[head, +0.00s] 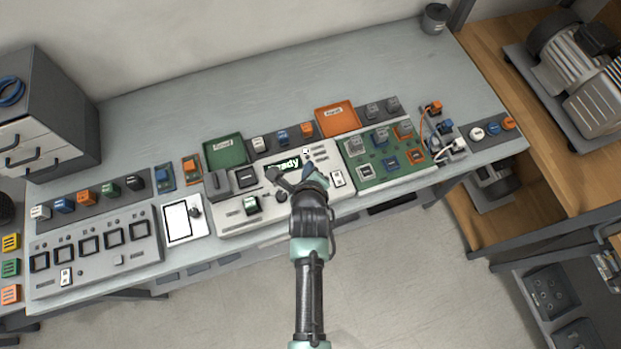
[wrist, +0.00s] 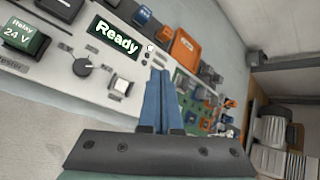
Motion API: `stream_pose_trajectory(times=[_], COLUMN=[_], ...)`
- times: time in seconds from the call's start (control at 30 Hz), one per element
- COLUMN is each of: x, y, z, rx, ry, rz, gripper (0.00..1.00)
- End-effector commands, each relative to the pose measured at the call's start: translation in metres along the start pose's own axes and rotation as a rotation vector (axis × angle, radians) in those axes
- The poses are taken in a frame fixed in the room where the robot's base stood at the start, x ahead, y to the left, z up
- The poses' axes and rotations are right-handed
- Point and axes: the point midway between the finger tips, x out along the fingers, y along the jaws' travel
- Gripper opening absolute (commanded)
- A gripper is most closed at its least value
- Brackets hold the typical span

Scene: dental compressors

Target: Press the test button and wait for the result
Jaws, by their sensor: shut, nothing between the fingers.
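The white tester panel (head: 233,222) stands on the bench. A green relay marked "Relay 24 V" (wrist: 25,40) sits on the panel left of the display. A dark knob (wrist: 82,67) and a white rocker switch (wrist: 121,86) are below the display. A small white round part (wrist: 150,48) is just right of the display; I cannot tell whether it is the test button. My gripper (wrist: 160,72) is shut and empty, over the panel's right part. Contact cannot be made out.
A green tray (head: 225,150) and an orange tray (head: 337,119) lie behind the panel. A green circuit board (head: 372,173) with several relays is to the right. A multi-socket panel (head: 95,246) is at left. The back of the bench is mostly clear.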

Motion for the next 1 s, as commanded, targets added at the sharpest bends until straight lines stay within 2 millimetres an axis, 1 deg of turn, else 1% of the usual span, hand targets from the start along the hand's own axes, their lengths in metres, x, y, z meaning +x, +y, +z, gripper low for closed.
stream_pose_trajectory(times=[0.03, 0.1, 0.6, 0.77, 1.0], x=[-0.005, -0.006, -0.003, 0.004, 0.025], y=[0.001, 0.003, 0.006, 0.012, 0.029], z=[0.000, -0.002, -0.005, -0.011, -0.026], rx=[0.013, 0.027, 0.034, 0.033, 0.033], ry=[0.007, 0.012, 0.015, 0.015, 0.015], rz=[0.008, 0.014, 0.017, 0.017, 0.017], gripper=[0.00, 0.00, 0.00, 0.00, 0.00])
